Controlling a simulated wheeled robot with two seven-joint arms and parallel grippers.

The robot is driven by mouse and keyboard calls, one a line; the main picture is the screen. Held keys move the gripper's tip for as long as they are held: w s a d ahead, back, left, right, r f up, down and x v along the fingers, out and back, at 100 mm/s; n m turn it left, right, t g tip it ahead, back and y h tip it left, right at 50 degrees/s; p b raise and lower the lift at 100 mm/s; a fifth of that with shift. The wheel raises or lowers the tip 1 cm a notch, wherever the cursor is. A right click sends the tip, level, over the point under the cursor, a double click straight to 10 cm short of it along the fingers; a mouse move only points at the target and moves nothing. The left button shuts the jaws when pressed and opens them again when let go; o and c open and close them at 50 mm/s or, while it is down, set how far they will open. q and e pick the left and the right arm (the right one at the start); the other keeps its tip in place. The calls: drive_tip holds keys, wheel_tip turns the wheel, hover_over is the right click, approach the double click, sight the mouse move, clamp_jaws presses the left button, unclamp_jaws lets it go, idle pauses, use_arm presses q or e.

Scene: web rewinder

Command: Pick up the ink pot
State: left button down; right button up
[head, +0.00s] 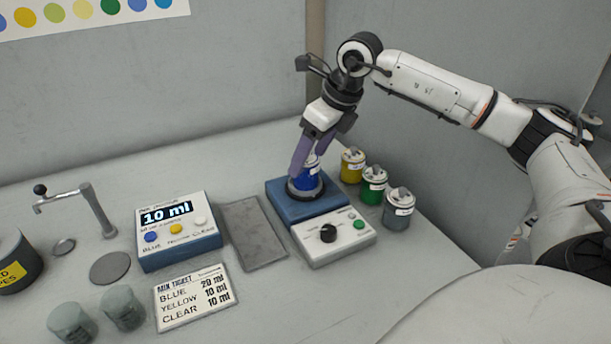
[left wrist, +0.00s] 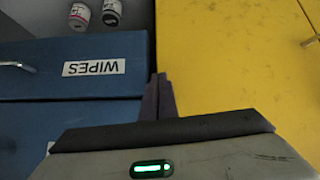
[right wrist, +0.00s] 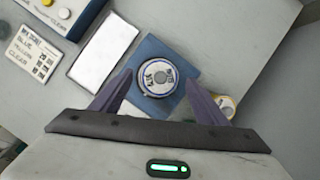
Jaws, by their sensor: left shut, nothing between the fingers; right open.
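A blue ink pot (head: 308,181) stands upright on the blue device (head: 276,190) with a dial panel in front. My right gripper (head: 309,160) reaches down over it from above, its purple fingers apart. In the right wrist view the pot's round, labelled top (right wrist: 157,76) lies between the open fingertips, with a gap showing on each side. Yellow (head: 352,166), green (head: 373,186) and grey (head: 398,209) pots stand in a row to the right. My left gripper (left wrist: 158,92) is shut and empty, seen only in the left wrist view.
A box reading 10 ml (head: 177,240), a grey flat plate (head: 252,232) and a mix ticket (head: 195,297) lie left of the device. Two greenish cups (head: 122,307) stand at the front left. The left wrist view shows a blue surface marked WIPES (left wrist: 95,68) and a yellow one (left wrist: 240,60).

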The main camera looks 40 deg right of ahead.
drive_tip(key=x, duration=0.4)
drive_tip(key=shift+s, duration=0.15)
drive_tip(key=c, duration=1.4)
